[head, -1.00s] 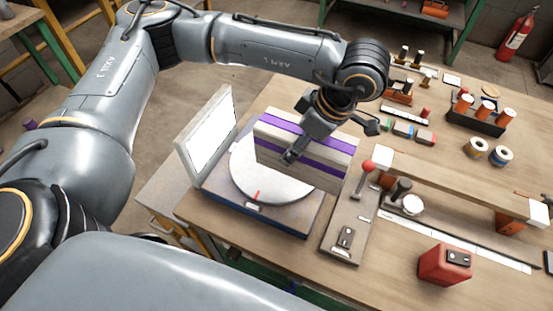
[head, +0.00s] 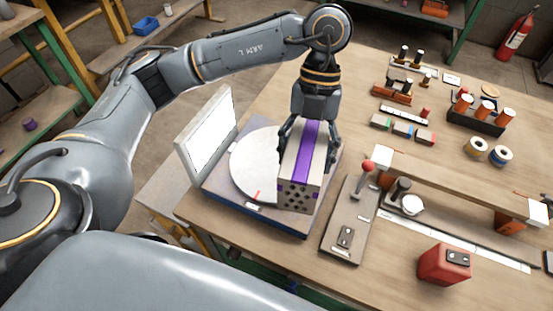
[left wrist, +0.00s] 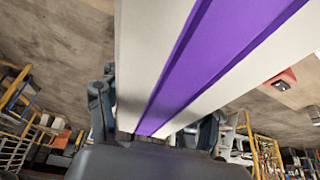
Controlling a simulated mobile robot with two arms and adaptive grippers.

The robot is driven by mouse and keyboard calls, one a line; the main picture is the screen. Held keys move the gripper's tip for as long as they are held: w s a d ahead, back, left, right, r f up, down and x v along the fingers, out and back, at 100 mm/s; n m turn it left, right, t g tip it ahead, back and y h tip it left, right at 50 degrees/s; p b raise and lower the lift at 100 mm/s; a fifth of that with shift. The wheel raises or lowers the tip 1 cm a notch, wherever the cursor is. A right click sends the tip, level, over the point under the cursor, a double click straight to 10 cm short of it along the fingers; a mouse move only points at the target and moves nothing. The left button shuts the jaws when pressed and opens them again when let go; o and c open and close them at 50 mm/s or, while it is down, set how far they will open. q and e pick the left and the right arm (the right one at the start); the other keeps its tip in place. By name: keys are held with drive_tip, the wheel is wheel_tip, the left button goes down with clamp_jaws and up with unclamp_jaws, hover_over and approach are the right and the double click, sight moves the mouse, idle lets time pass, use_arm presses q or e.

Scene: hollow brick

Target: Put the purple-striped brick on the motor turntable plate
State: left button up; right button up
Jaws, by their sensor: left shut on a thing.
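The purple-striped brick (head: 294,166) is pale, with a purple band along its top and holes in its near end. My left gripper (head: 309,143) points down and is shut on it, one finger on each side. The motor turntable plate (head: 250,165) is a pale round disc on a blue-grey base. The brick covers its right part; I cannot tell whether the brick touches it. In the left wrist view the brick (left wrist: 205,60) fills the middle between my fingers. My right gripper is not in view.
A white upright panel (head: 210,137) stands left of the turntable. A lever plate with a red knob (head: 368,167) is close on the right. A red box (head: 445,264), a long raised beam (head: 460,180) and several small parts occupy the table's right side.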

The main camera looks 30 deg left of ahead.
use_arm(q)
drive_tip(key=n, duration=0.2)
drive_tip(key=s+r+n+h, duration=0.1)
drive_tip(key=n, duration=0.1)
drive_tip(key=d+n+t+h, duration=0.1)
drive_tip(key=n, duration=0.1)
drive_tip(key=shift+s+r, duration=0.15)
drive_tip(key=shift+n, duration=0.3)
drive_tip(key=shift+a, duration=0.15)
drive_tip(key=w+a+f+p, duration=0.2)
drive_tip(key=w+a+f, duration=0.1)
drive_tip(key=f, duration=0.1)
drive_tip(key=w+a+f+p, duration=0.2)
drive_tip(key=w+a+f, duration=0.1)
drive_tip(key=a+f, duration=0.1)
drive_tip(key=w+a+f+p, duration=0.1)
drive_tip(key=w+a+f, duration=0.2)
drive_tip(key=f, duration=0.1)
drive_tip(key=shift+a+f+p, duration=0.1)
drive_tip(key=shift+a+p, duration=0.1)
drive_tip(key=shift+p, duration=0.2)
drive_tip(key=shift+f, duration=0.35)
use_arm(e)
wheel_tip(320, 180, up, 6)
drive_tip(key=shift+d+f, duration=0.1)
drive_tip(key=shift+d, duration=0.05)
